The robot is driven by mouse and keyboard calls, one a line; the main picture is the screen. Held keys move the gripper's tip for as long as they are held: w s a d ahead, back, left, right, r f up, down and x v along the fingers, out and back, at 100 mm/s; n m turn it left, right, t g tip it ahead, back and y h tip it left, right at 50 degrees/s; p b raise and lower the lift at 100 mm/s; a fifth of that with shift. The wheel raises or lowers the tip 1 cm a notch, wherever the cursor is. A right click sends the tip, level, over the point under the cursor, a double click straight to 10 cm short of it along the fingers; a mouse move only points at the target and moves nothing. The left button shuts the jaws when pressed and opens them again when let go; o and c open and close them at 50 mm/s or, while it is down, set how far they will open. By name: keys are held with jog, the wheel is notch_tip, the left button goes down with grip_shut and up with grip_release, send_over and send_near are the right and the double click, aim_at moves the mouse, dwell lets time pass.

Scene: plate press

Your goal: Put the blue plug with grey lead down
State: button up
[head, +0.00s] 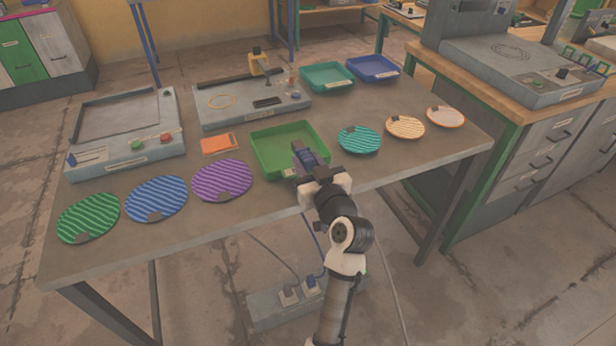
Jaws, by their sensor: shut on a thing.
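My gripper (305,163) is over the front edge of the table, at the front right corner of the green tray. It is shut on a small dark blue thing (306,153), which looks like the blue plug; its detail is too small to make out. A grey lead (391,245) hangs below the table to the right of my arm. Whether it joins the held plug is hidden. On the floor, a grey power strip (262,309) holds a pale plug (289,297) and a bluish plug (310,283), with leads running up under the table.
The green tray (262,132) is close to my gripper. A press (130,150) and another machine (222,118) stand behind. Bare table (250,207) shows along the front.

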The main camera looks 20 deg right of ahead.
jog(key=shift+f, duration=2.4)
jog(key=shift+f+b, duration=0.45)
jog(key=shift+b, duration=0.15)
jog(key=o, duration=1)
jog(key=shift+r, duration=0.1)
jog(key=shift+r+p, duration=0.65)
jog(key=shift+p, duration=0.35)
jog(key=shift+s+d+f+b, duration=0.15)
jog(key=shift+s+b, duration=1)
jog(key=shift+s, duration=1.85)
jog(key=shift+s+d+f+b, duration=0.1)
jog(key=shift+s+b, duration=1)
jog(key=shift+s, duration=1.9)
